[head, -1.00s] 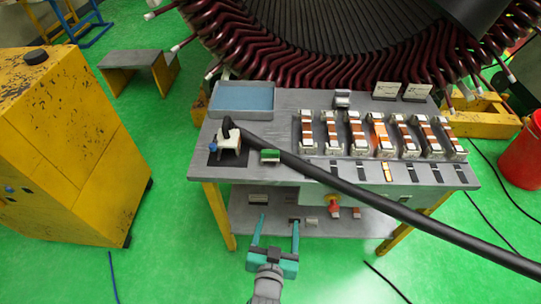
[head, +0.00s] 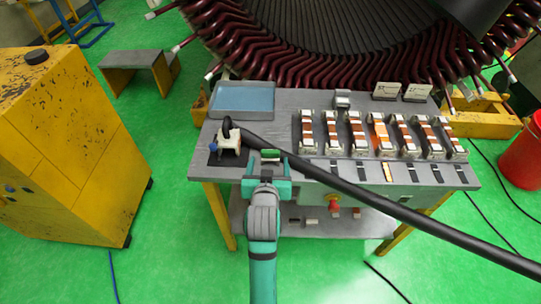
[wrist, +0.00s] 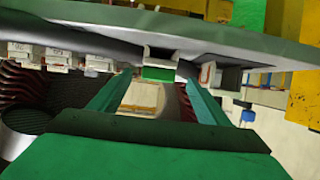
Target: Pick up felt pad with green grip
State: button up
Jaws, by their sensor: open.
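The felt pad with green grip (head: 269,154) lies near the front edge of the grey workbench (head: 222,178), left of the black hose. My teal gripper (head: 267,161) is at the bench front with its two fingers apart, one on each side of the pad. In the wrist view, the green grip (wrist: 158,74) shows between the open finger ends, with a pale part just above it. I cannot tell whether the fingers touch it.
A thick black hose (head: 360,192) crosses the bench beside the pad and runs off right. A white fixture (head: 230,141) stands close at left. A blue tray (head: 242,98) is behind, and several orange-banded coil blocks (head: 357,133) line the right.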

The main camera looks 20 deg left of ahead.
aim_at(270, 157)
jog(key=shift+x, duration=3.5)
jog(key=shift+f, duration=0.15)
jog(key=c, duration=1.2)
